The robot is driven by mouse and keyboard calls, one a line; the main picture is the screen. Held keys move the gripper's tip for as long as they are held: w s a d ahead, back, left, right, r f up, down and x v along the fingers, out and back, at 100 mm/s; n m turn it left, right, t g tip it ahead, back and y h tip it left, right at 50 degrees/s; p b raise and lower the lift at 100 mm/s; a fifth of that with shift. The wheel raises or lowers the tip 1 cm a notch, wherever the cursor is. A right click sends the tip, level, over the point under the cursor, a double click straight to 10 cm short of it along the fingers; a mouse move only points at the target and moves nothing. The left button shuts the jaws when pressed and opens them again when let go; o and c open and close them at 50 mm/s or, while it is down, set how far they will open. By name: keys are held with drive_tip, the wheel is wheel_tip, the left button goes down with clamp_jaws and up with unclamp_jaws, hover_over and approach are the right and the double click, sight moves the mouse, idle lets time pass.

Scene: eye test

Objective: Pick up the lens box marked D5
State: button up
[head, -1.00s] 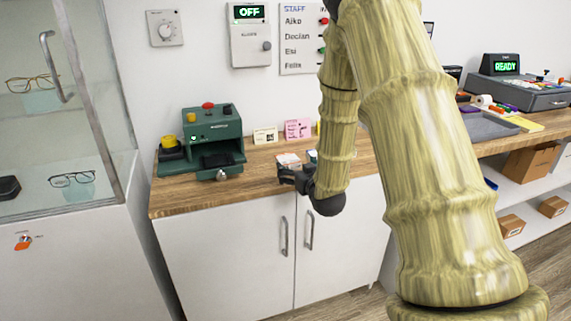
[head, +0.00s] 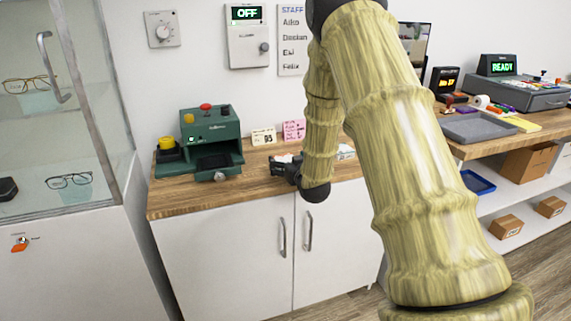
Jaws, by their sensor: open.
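My gripper (head: 281,168) is open, low over the front part of the wooden counter, right of the green machine. A small white box (head: 286,158) shows just behind the gripper, partly hidden by it; I cannot tell whether they touch. Another small pale box (head: 346,151) shows to the right, partly behind my arm. I cannot read a D5 mark on either box. A cream card (head: 263,136) standing at the back carries a short dark mark that is too small to read surely.
The green machine (head: 212,145) with a red knob stands left on the counter (head: 180,201). A pink card (head: 294,130) stands by the wall. A glass cabinet (head: 75,110) is at far left. A grey tray (head: 478,127) lies on the right counter.

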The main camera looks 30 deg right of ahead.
drive_tip(key=c, duration=1.1)
drive_tip(key=shift+r, duration=0.15)
